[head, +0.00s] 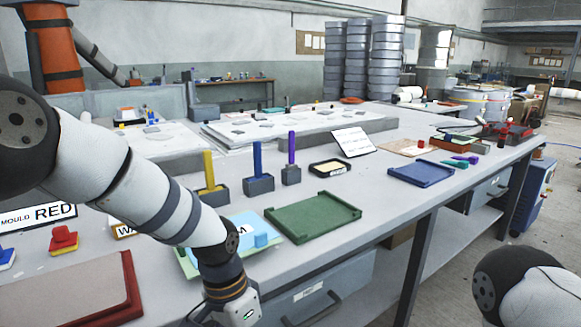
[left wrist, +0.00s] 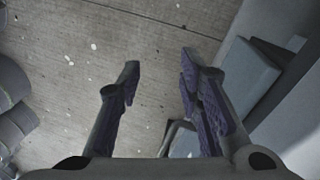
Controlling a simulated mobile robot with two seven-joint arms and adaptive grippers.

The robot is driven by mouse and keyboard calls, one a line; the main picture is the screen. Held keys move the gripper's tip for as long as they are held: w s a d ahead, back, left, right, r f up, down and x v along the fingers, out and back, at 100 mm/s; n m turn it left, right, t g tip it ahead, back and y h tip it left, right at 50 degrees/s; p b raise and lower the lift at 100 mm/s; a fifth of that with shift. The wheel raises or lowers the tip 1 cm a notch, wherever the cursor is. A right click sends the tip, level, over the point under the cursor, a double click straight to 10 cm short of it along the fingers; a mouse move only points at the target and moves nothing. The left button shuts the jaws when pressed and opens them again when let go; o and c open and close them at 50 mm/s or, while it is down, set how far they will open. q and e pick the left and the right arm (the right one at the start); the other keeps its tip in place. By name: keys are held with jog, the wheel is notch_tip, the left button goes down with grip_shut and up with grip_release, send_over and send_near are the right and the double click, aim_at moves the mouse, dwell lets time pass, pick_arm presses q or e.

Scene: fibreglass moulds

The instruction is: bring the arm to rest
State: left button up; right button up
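My left arm reaches in from the left in the head view, over the front of the grey workbench (head: 345,205). Its wrist hangs down at the bench's front edge, and its gripper is cut off by the bottom of the picture. In the left wrist view my left gripper (left wrist: 160,66) points down at the concrete floor (left wrist: 130,30). Its two fingers are apart with nothing between them. Only a rounded part of my right arm shows at the lower right of the head view; my right gripper is out of sight.
On the bench are a green tray (head: 313,217), a blue tray (head: 421,173), a red mould (head: 128,285) and stands with yellow (head: 209,170), blue (head: 257,160) and purple (head: 291,148) uprights. A drawer (head: 318,292) sits below the bench top.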

pick_arm(q)
jog(key=s+a+f+n+g, duration=0.1)
jog(key=s+a+f+n, duration=0.2)
jog(key=s+f, duration=0.6)
jog(key=s+a+f+n, duration=0.2)
jog(key=s+a+f, duration=0.2)
jog(key=s+f, duration=0.5)
jog(key=s+a+r+n, duration=0.1)
jog(key=s+a, duration=0.3)
jog(key=s, duration=0.4)
jog(key=s+a+r+n+y, duration=0.1)
jog(key=s+a+n, duration=0.1)
jog(key=s, duration=0.6)
jog(key=shift+s+a+n+y, duration=0.3)
jog(key=shift+s+a, duration=0.05)
jog(key=shift+a, duration=0.5)
